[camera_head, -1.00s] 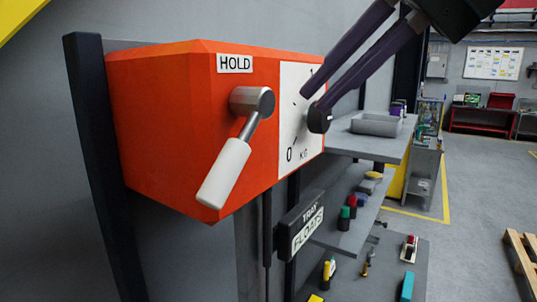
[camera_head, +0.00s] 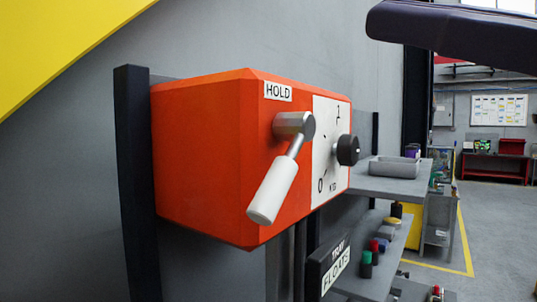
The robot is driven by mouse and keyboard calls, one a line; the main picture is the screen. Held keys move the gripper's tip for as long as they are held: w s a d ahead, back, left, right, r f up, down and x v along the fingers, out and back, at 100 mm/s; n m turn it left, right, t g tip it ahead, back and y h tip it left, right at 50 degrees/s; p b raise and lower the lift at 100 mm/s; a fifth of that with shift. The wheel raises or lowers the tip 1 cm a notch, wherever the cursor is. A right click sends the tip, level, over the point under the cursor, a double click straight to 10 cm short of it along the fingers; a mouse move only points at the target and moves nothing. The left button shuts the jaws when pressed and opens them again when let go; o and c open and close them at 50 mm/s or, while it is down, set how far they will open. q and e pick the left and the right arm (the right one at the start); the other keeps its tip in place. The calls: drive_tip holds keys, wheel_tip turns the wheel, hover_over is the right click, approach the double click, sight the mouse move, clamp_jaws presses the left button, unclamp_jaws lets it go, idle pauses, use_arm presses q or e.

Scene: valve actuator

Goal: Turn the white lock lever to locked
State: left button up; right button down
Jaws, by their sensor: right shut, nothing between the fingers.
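The lock lever has a white handle (camera_head: 272,190) on a grey metal hub (camera_head: 295,124). It slants down and to the left from the hub on the front of an orange box (camera_head: 205,150). A "HOLD" label (camera_head: 278,91) sits above the hub. My right gripper (camera_head: 380,20) shows as a dark purple shape at the top right, close to the camera. It is shut and empty, apart from the lever and the box. My left gripper is not in view.
A black knob (camera_head: 347,150) stands out from a white dial plate (camera_head: 327,125) right of the lever. A dark post (camera_head: 136,180) is at the box's left. A shelf with a grey tray (camera_head: 394,167) stands behind at right.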

sight(284, 175)
wheel_tip(284, 175, down, 6)
drive_tip(key=s+a+n+g+h, duration=0.1)
drive_tip(key=s+n+g+h, duration=0.1)
drive_tip(key=w+a, duration=0.2)
drive_tip(key=w+a+f+p, duration=0.1)
drive_tip(key=w+a, duration=0.1)
drive_tip(key=w+a+f+p, duration=0.1)
drive_tip(key=w+a, duration=0.1)
drive_tip(key=w, duration=0.1)
drive_tip(key=shift+a, duration=0.25)
drive_tip(key=shift+w+d+f, duration=0.15)
drive_tip(key=shift+w+d, duration=0.05)
drive_tip(key=shift+d, duration=0.15)
drive_tip(key=shift+b, duration=0.35)
